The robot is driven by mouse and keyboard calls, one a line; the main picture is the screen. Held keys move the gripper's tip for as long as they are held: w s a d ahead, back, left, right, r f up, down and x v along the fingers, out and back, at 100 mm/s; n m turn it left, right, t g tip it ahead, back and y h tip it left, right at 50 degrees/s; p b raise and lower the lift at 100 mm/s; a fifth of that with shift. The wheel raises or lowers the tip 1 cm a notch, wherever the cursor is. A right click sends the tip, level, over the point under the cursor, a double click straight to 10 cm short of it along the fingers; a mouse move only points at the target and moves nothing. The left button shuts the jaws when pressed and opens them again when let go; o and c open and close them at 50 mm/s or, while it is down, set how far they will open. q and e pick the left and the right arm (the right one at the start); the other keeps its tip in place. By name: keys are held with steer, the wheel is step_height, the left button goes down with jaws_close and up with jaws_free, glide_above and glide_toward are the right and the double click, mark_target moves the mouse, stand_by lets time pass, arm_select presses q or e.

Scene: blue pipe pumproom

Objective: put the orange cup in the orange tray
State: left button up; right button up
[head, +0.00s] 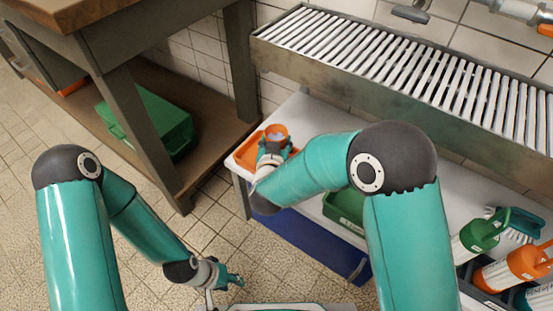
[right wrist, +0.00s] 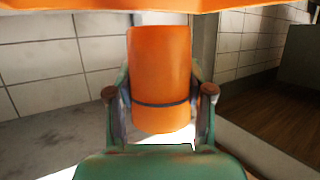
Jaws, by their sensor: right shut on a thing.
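The orange cup (head: 277,131) is held upright in my right gripper (head: 273,148), whose fingers are shut on it. In the right wrist view the cup (right wrist: 160,70) fills the gap between the two fingers (right wrist: 160,92), with a dark band around its lower part. The orange tray (head: 248,154) lies on the white table's left end, just left of the right gripper. The gripper and cup hide part of the tray. Whether the cup touches it cannot be told. My left gripper (head: 224,290) is low over the floor, apart from the table, with its fingers spread and empty.
A slatted metal rack (head: 400,65) runs above the back of the white table. A green crate (head: 344,207) and bottles, one with an orange body (head: 512,268), stand to the right. A green case (head: 150,125) lies on the wooden shelf at left.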

steer(key=shift+f+b, duration=0.95)
steer(key=shift+f, duration=1.55)
steer(key=shift+f, duration=0.15)
steer(key=o, duration=1.3)
steer(key=shift+o, duration=0.2)
